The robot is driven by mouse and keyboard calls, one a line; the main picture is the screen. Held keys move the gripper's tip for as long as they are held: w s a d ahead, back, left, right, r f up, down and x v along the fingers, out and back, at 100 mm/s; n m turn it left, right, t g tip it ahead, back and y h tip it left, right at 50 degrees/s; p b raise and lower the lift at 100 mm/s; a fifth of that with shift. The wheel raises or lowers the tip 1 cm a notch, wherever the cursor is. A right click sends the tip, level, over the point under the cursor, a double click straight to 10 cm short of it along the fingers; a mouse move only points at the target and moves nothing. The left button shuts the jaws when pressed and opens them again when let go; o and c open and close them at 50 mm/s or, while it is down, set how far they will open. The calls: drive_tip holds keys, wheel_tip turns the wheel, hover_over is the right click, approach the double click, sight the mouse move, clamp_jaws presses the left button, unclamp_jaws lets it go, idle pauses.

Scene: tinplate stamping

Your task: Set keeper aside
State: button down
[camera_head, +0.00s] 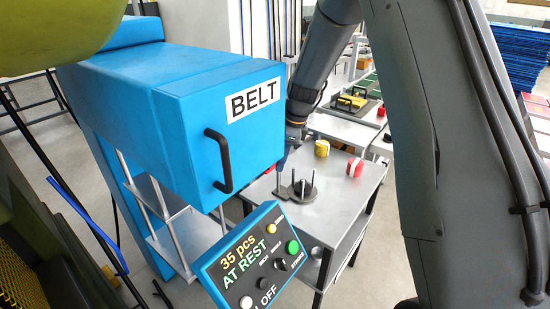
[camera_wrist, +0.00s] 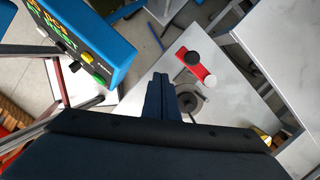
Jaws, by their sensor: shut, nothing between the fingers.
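I cannot tell for certain which piece is the keeper. The base also shows in the wrist view (camera_wrist: 191,106), partly hidden by my gripper. A red oblong piece (camera_wrist: 197,68) with a dark round knob and a pale round end shows above the base there.
The blue BELT housing (camera_head: 180,120) with a black handle stands left of the table (camera_head: 335,200). A control panel (camera_head: 250,262) reading "35 pcs AT REST" stands in front. A yellow item (camera_head: 321,148) and a red-and-white item (camera_head: 355,168) stand toward the table's back and right.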

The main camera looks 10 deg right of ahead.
drive_tip(key=s+b+v, duration=0.1)
drive_tip(key=b+v, duration=0.3)
drive_tip(key=v, duration=0.6)
drive_tip(key=shift+s+a, duration=0.35)
